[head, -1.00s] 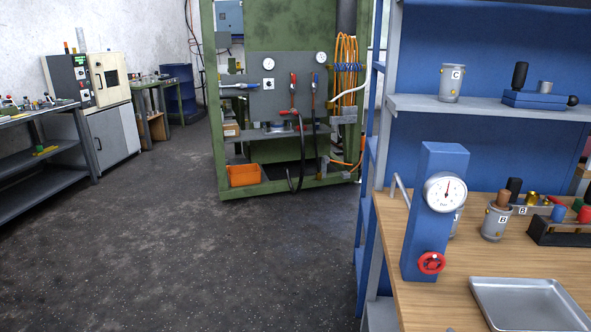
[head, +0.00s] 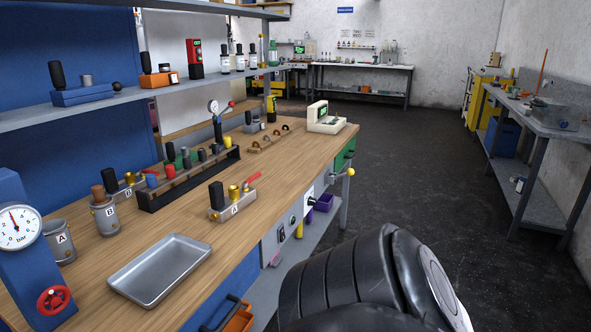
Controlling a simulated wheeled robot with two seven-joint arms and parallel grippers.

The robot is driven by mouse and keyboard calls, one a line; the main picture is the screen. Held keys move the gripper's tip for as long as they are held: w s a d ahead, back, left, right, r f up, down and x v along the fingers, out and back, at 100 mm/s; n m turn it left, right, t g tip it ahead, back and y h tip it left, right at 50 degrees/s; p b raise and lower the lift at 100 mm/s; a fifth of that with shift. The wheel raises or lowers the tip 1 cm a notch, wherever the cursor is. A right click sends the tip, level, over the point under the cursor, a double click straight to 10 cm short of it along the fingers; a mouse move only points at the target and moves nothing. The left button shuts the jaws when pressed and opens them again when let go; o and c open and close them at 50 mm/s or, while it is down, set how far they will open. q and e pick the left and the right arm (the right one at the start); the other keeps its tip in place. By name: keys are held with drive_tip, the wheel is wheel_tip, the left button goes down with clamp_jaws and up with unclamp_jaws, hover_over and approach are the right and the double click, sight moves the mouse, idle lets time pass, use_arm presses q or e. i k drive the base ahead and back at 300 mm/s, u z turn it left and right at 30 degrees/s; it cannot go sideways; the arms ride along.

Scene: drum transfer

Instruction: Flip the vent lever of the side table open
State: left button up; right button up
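I cannot tell any lever in view to be the vent lever. A grey side bench (head: 545,122) stands at the right, and its small fittings are too far off to make out a lever. On the wooden workbench (head: 195,225), a metal block marked A (head: 232,211) carries a black knob, a brass fitting and a red lever (head: 252,179). A gauge stand (head: 217,124) farther back also has a red-tipped handle. Neither of my grippers is in view; only a black link of my arm shows at the bottom.
An empty metal tray (head: 160,269) lies at the workbench's near edge, beside a blue gauge post (head: 25,245) with a red handwheel. A yellow-balled handle (head: 350,172) sticks out from the workbench's right end. Dark floor (head: 420,165) is clear between workbench and side bench.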

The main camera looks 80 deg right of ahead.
sight(350, 172)
drive_tip(key=z, duration=2.65)
drive_tip(key=i, duration=1.35)
drive_tip(key=z, duration=0.55)
drive_tip(key=i, duration=0.95)
drive_tip(key=z, duration=0.6)
